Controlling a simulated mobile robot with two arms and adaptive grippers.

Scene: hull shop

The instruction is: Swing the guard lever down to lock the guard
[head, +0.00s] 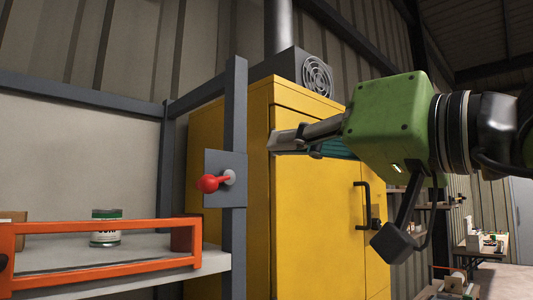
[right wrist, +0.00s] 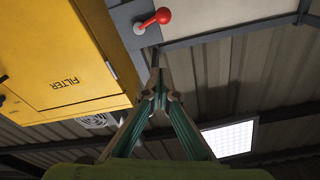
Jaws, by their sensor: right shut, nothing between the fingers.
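The guard lever (head: 212,183) has a red ball knob on a grey pivot, mounted on a dark plate (head: 237,163) on the grey post. In the head view its knob points left and slightly toward me. The lever also shows at the top of the right wrist view (right wrist: 154,20). The orange guard (head: 100,274) is a frame across the front of the shelf. My right gripper (head: 272,142) is shut and empty, to the right of the lever and a little higher, apart from it in the picture. My left gripper is not in view.
A yellow filter cabinet (head: 315,200) with a black handle stands right behind the post. A green-and-white can (head: 105,229) and a brown container (head: 185,236) stand on the shelf (head: 75,250) behind the guard. The space left of my right gripper, in front of the post, looks clear.

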